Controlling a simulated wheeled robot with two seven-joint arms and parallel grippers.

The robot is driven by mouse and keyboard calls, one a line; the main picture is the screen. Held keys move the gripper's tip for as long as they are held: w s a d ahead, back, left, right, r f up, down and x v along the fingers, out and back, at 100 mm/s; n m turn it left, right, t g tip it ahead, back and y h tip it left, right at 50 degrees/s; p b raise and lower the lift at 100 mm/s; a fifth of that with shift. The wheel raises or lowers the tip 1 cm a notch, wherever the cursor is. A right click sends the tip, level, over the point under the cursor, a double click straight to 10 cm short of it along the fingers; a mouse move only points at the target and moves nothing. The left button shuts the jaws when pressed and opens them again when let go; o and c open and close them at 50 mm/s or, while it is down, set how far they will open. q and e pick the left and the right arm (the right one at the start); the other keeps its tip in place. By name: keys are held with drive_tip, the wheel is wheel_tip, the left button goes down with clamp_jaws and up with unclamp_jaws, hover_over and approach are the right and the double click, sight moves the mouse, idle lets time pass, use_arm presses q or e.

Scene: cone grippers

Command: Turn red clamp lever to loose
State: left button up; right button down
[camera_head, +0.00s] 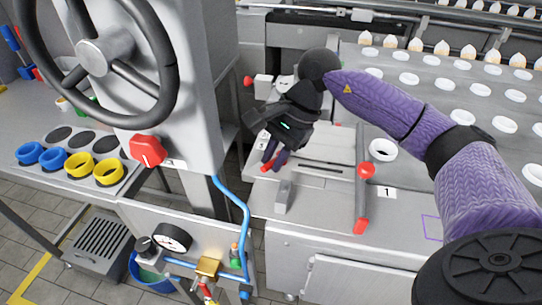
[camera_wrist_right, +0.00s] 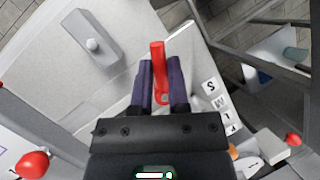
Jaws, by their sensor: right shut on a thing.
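The red clamp lever (camera_wrist_right: 157,56) shows between the two purple fingers of my right gripper (camera_wrist_right: 160,72) in the right wrist view. The gripper is shut on the lever, and the lever's end sticks out past the fingertips. In the head view my right gripper (camera_head: 275,158) points down at the machine bed, and only a small red bit of the lever (camera_head: 266,167) shows by the fingertips. The rest is hidden by the fingers and the dark gripper body. Letters beside the lever show only partly in the wrist view. My left gripper is not in view.
Another red lever (camera_head: 362,200) stands to the right, near a label "1". A grey block (camera_head: 284,196) sits in front of my gripper. A grey column with a handwheel (camera_head: 104,51) and a red rotary switch (camera_head: 147,151) stands at left. Rows of cones (camera_head: 415,45) lie behind.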

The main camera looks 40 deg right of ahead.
drive_tip(key=n, duration=0.1)
drive_tip(key=n+g+b, duration=0.1)
drive_tip(key=shift+s+d+n, duration=0.15)
drive_tip(key=shift+s+n, duration=0.15)
drive_tip(key=shift+n, duration=0.1)
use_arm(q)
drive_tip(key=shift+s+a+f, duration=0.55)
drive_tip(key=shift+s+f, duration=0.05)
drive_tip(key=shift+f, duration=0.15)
use_arm(e)
drive_tip(key=shift+s+d+n+g, duration=0.1)
drive_tip(key=shift+n+g, duration=0.3)
drive_tip(key=shift+n, duration=0.3)
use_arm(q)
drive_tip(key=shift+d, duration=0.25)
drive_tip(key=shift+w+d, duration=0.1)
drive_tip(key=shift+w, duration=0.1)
use_arm(e)
drive_tip(key=c, duration=0.6)
unclamp_jaws()
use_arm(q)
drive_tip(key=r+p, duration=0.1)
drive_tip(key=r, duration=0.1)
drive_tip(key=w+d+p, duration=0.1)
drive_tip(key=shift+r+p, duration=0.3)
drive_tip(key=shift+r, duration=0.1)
use_arm(e)
drive_tip(key=v, duration=1)
